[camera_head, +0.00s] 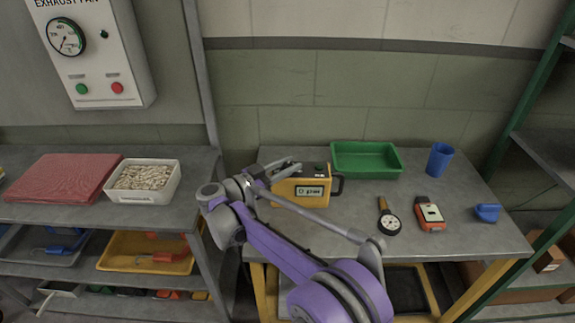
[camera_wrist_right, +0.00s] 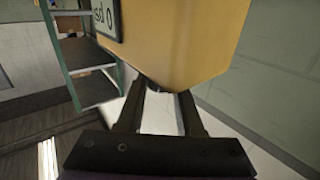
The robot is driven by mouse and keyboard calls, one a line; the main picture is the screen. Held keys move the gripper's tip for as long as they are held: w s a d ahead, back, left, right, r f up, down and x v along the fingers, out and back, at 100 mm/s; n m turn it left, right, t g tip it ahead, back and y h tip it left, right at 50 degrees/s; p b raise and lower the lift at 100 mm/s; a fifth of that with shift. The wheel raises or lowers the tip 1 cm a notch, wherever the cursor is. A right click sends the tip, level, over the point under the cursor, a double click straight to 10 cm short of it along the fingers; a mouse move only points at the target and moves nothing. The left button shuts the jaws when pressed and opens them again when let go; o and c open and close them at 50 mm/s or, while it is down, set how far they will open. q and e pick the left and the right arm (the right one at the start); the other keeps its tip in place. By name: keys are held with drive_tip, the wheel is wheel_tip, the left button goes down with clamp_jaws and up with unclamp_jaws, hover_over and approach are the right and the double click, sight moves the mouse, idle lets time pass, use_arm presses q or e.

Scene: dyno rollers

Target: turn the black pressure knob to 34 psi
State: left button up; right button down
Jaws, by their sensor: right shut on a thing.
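The yellow pressure device (camera_head: 320,178) stands at the back left of the right-hand grey table. Its small display (camera_head: 309,191) seems to read 0 psi. My right gripper (camera_head: 288,168) is at the device's left side, shut on the black pressure knob, which is mostly hidden by the fingers. In the right wrist view the yellow body (camera_wrist_right: 190,40) fills the top, and the fingers of my right gripper (camera_wrist_right: 164,92) close at its edge, with only a little dark showing between them. My left gripper is not in view.
A green tray (camera_head: 366,173), blue cup (camera_head: 439,160), round gauge (camera_head: 389,223), orange meter (camera_head: 430,214) and small blue item (camera_head: 487,212) share the table. A white bin (camera_head: 144,194) stands on the left bench.

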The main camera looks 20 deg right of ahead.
idle(0.3)
drive_tip(key=c, duration=0.5)
unclamp_jaws()
drive_tip(key=shift+c, duration=0.2)
drive_tip(key=shift+a, duration=0.1)
drive_tip(key=v, duration=1)
drive_tip(key=shift+s+a, duration=0.2)
drive_tip(key=shift+a, duration=0.05)
